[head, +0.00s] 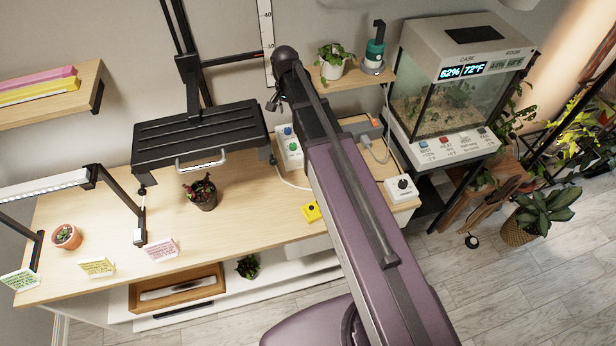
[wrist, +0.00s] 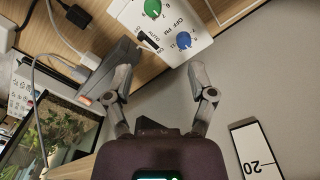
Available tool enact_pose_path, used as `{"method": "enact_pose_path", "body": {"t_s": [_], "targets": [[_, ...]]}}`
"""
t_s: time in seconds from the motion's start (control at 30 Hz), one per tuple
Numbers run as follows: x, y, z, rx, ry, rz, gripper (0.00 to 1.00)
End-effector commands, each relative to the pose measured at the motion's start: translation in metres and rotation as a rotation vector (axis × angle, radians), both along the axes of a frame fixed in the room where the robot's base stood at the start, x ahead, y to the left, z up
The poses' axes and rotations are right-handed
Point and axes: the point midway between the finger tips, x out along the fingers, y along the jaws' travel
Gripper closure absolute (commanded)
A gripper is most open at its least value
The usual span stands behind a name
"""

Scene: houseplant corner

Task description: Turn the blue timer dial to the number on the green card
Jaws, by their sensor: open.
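The blue dial (head: 287,131) sits above a green dial (head: 292,147) on a white timer box (head: 283,157) at the back of the bench. In the wrist view the blue dial (wrist: 184,40) is just beyond the fingertips, nearer the right finger, with printed numbers around it; its exact setting is too small to tell. My gripper (wrist: 158,72) is open and empty, apart from the dial. In the head view my gripper (head: 274,102) is small and partly hidden by my arm. The green card (head: 20,280) stands at the bench's front left; its writing is too small to read.
A grey power strip (wrist: 110,72) with plugs and cables lies beside the timer box. A black shelf (head: 200,130) hangs to its left in the head view. A potted plant (head: 201,193), yellow card (head: 97,267) and pink card (head: 162,249) stand on the bench.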

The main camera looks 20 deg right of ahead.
Motion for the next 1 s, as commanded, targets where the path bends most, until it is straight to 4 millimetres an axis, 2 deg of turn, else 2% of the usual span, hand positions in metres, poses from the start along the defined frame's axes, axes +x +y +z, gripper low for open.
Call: {"method": "enact_pose_path", "body": {"t_s": [0.03,1.0], "targets": [[-0.010,0.000,-0.008,0.001,0.000,0.021,0.28],[-0.128,-0.005,-0.074,0.015,-0.002,0.472,0.28]]}}
